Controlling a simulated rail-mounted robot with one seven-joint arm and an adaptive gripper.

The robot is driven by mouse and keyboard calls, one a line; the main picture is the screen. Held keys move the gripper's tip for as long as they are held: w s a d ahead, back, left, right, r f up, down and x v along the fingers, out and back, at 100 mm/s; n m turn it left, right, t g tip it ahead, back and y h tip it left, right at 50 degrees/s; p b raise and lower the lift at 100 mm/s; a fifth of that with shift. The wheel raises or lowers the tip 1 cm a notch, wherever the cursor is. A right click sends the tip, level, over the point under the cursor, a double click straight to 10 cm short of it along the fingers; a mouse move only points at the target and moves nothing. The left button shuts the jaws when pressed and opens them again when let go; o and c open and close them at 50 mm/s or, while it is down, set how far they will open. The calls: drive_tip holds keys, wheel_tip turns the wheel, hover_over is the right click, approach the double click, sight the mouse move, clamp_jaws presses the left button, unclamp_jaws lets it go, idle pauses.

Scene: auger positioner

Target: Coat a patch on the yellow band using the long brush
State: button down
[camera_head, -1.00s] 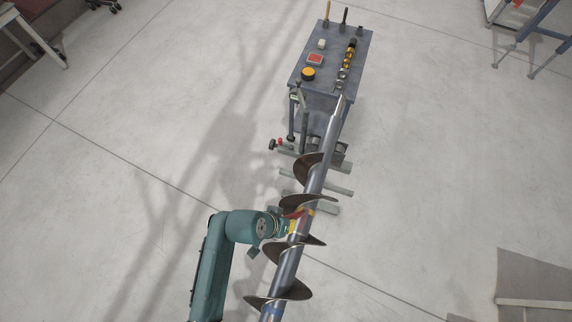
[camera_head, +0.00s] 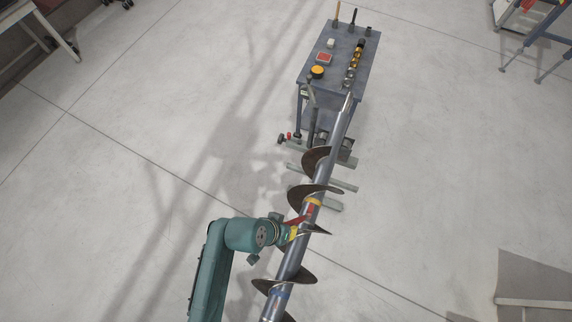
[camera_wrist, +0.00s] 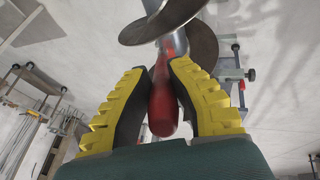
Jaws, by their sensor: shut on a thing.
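The auger (camera_head: 295,255) is a long grey shaft with dark spiral flights, running from the bottom of the head view up toward the table. The yellow band (camera_head: 314,202) circles the shaft near its middle. My gripper (camera_head: 293,232), with yellow fingers, is left of the shaft, just below that band in the picture. It is shut on a red handle, seemingly the long brush (camera_wrist: 163,105), in the wrist view. The red tool reaches toward the shaft beside the band. Its far end is hidden behind a flight in the wrist view, so I cannot tell whether it touches the band.
A grey table (camera_head: 336,80) behind the auger's far end carries upright handled tools, a red box (camera_head: 324,58), a yellow-topped round container (camera_head: 317,72) and a row of small items. Stand legs (camera_head: 325,182) lie under the shaft.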

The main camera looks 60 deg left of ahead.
drive_tip(key=shift+r, duration=2.75)
drive_tip(key=shift+s+f, duration=0.15)
drive_tip(key=shift+f, duration=0.3)
